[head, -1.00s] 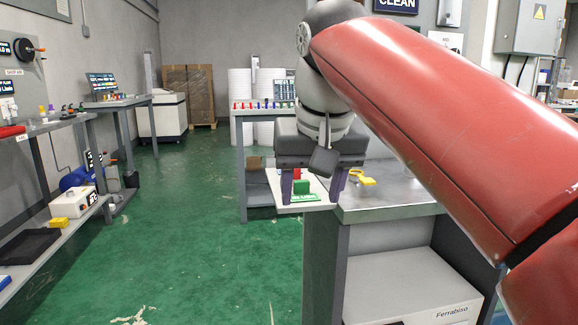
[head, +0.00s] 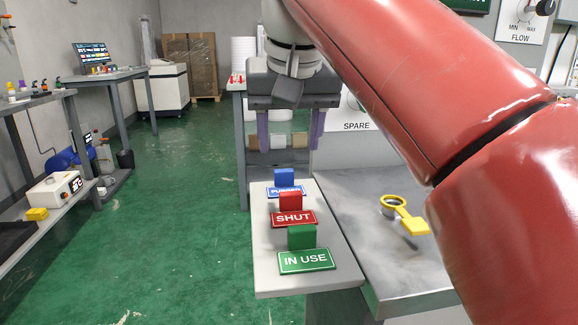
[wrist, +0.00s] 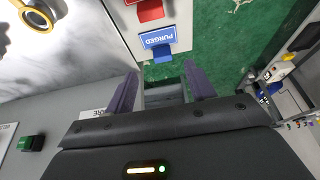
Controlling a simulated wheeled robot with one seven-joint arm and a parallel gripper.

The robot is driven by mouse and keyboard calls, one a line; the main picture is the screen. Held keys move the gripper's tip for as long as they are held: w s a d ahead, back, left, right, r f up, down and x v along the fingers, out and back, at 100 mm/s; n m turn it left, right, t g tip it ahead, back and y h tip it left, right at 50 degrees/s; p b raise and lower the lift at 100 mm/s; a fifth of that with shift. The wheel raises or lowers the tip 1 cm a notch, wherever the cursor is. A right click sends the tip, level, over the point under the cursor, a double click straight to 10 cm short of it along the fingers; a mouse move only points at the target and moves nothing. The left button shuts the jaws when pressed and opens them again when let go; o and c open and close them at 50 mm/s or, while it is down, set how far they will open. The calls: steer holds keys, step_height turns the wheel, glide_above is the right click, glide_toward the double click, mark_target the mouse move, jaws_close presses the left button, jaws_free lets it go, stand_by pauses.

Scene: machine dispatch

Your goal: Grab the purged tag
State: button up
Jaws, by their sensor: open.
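The purged tag (head: 285,190) is a blue label with an upright blue block, at the far end of a pale narrow shelf (head: 262,285). Nearer on the shelf are the red SHUT tag (head: 293,217) and the green IN USE tag (head: 306,260). My gripper (head: 289,144) is open and empty, fingers pointing down, appearing above and beyond the purged tag in the head view. In the wrist view, the purged tag (wrist: 158,38) lies just ahead of the gap between the fingers (wrist: 161,72), apart from them.
A metal bench top (head: 365,235) adjoins the shelf on the right, with a yellow ring-shaped piece (head: 405,216) on it. A SPARE panel (head: 350,115) stands behind the gripper. Green floor (head: 180,220) is open to the left. A side shelf unit (head: 40,205) stands farther left.

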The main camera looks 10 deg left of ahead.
mark_target(284, 171)
steer(key=shift+w+f, duration=0.25)
steer(key=shift+w, duration=0.05)
steer(key=x, duration=0.2)
steer(key=b+x, duration=0.1)
steer(key=x, duration=0.1)
steer(key=b+x, duration=0.1)
steer(key=x, duration=0.2)
steer(key=shift+w+a, duration=0.25)
steer(key=shift+a, duration=0.05)
steer(key=c, duration=1)
